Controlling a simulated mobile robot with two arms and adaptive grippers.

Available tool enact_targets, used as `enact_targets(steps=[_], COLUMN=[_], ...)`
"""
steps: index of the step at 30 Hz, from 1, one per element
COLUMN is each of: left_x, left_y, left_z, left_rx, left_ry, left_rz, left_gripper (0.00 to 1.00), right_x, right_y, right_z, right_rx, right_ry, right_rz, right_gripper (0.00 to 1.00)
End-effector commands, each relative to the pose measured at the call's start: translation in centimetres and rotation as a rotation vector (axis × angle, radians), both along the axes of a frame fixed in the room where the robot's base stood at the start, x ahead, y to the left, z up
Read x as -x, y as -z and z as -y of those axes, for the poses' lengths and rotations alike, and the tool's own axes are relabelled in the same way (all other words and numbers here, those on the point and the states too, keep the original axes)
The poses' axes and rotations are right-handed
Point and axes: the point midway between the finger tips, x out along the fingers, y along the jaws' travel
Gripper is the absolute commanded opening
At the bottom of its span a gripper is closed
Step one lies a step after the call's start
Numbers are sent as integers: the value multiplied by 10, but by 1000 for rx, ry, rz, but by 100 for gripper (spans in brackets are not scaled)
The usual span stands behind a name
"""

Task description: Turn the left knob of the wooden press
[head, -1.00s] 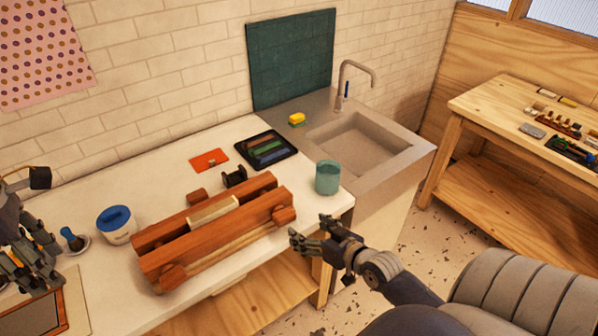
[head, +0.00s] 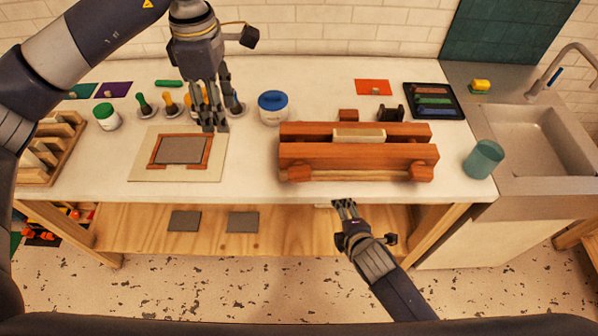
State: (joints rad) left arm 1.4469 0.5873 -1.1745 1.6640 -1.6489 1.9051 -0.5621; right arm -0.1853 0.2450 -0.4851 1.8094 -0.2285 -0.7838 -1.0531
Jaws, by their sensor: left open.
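The wooden press (head: 358,152) lies on the white table, right of the middle. It has two reddish-brown beams with a pale block (head: 359,135) between them. Its left knob (head: 299,173) and right knob (head: 421,172) show on the front face. My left gripper (head: 214,128) is open and empty, above the table to the left of the press, over the upper right part of a framed grey plate. My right gripper (head: 344,205) is in front of the table edge, below the press and apart from it; its fingers are too small to judge.
The framed plate (head: 182,150) lies on a pale board left of the press. A blue-lidded jar (head: 273,108) stands just behind the press's left end. A teal cup (head: 483,159) stands to its right, near the sink (head: 540,140). Several brushes stand behind the plate.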

Motion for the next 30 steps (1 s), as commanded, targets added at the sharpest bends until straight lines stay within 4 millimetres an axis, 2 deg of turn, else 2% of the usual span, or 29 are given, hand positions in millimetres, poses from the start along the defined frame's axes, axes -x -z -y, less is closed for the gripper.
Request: enact_targets(steps=[1,6,10,15,18,22,26,30], left_x=[0,0,0,0,0,0,0,0], left_y=[0,0,0,0,0,0,0,0], left_z=[0,0,0,0,0,0,0,0], left_rx=[0,0,0,0,0,0,0,0], left_ry=[0,0,0,0,0,0,0,0], left_rz=[0,0,0,0,0,0,0,0], left_gripper=[45,45,45,45,45,45,45,45], right_x=[-1,-4,-7,-8,-8,-8,-17,-38], right_y=[-2,-18,-40,-73,-87,-97,-96,-88], right_z=[-17,-58,-85,-111,-119,-125,-126,-124], right_rx=[117,555,888,1242,1381,1473,1496,1496], right_ry=[-96,-395,-580,-721,-759,-781,-785,-785], right_rz=[20,106,187,275,306,327,332,332], right_gripper=[75,75,75,75,75,75,75,75])
